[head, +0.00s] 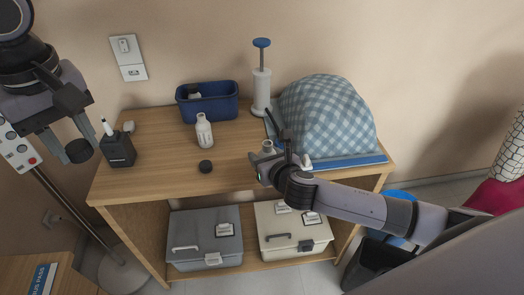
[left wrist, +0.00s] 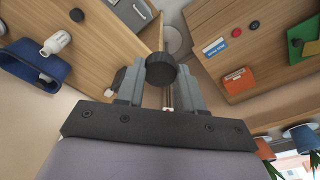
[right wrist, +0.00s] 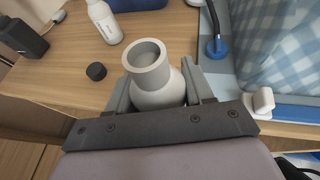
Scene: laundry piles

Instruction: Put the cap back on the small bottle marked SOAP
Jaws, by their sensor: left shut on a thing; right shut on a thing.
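My left gripper (head: 72,136) is shut on a black round cap (head: 79,151) and holds it raised left of the table; the cap also shows between its fingers in the left wrist view (left wrist: 160,70). My right gripper (head: 268,157) is shut on a pale grey bottle (right wrist: 155,85) above the table's front right part. That bottle is upright or nearly so, and its mouth is open and uncapped. A white bottle (head: 204,131) with a small label stands mid-table. Another black cap (head: 205,167) lies in front of it. I cannot read SOAP on either bottle.
A dark box (head: 118,149) stands at the table's left. A blue bin (head: 207,108) and a white pump with a blue top (head: 262,90) stand at the back. A blue checked cloth heap (head: 327,110) fills the right. The front left tabletop (head: 150,180) is clear.

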